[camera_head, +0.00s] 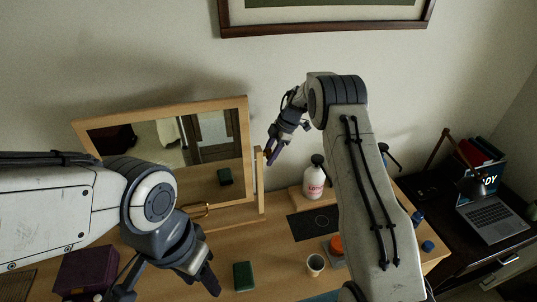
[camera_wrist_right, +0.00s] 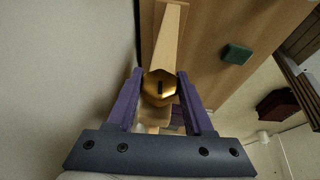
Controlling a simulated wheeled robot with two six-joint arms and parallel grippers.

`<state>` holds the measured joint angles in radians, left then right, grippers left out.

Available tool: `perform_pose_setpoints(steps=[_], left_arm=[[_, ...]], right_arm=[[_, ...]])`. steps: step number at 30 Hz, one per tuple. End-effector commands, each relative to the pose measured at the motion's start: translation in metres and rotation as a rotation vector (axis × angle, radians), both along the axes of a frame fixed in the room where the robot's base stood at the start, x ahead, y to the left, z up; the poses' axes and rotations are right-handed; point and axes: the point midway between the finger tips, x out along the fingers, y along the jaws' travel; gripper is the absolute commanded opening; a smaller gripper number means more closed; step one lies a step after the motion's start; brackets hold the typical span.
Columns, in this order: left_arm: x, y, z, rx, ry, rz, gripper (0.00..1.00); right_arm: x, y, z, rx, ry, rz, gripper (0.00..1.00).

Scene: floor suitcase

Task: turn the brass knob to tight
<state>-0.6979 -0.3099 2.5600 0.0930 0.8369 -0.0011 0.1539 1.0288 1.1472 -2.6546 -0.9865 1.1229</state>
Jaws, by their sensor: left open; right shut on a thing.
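The brass knob (camera_wrist_right: 159,85) is a six-sided gold piece with a dark slot, in the right wrist view. It sits at the wooden post (camera_head: 258,182) of the tilted mirror (camera_head: 192,150). My right gripper (camera_wrist_right: 160,100) has one purple finger on each side of the knob and is shut on it. In the head view my right gripper (camera_head: 274,150) is beside the post's top, and the knob cannot be made out there. My left gripper (camera_head: 166,285) is open and empty over the desk's front left, away from the knob.
On the desk (camera_head: 215,260) are a dark green block (camera_head: 243,276), a purple box (camera_head: 88,272), a cup (camera_head: 315,264), a white pump bottle (camera_head: 314,182) and a dark mat (camera_head: 314,223). A laptop (camera_head: 492,217) stands on a dark table at right. The wall is close behind.

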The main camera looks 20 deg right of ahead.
Motion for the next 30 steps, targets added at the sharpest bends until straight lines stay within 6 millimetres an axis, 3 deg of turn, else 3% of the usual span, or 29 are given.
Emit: perform_pose_setpoints(steps=[21, 22, 23, 24, 30], left_arm=[[0.0, 0.0, 0.0001, 0.0, 0.0, 0.0, 0.5], [0.0, 0.0, 0.0001, 0.0, 0.0, 0.0, 0.5], [0.0, 0.0, 0.0001, 0.0, 0.0, 0.0, 0.5], [0.0, 0.0, 0.0001, 0.0, 0.0, 0.0, 0.5], [0.0, 0.0, 0.0, 0.0, 0.0, 0.0, 0.5]], right_arm=[[0.0009, 0.0017, 0.0017, 0.004, 0.066, -0.002, 0.0], [0.0009, 0.0018, 0.0017, 0.005, 0.066, -0.002, 0.63], [0.001, 0.0018, 0.0016, 0.005, 0.066, -0.002, 0.75], [0.0009, 0.0017, 0.0015, 0.004, 0.066, -0.002, 0.81], [0.0003, 0.0005, 0.0008, 0.003, 0.067, -0.001, 0.81]])
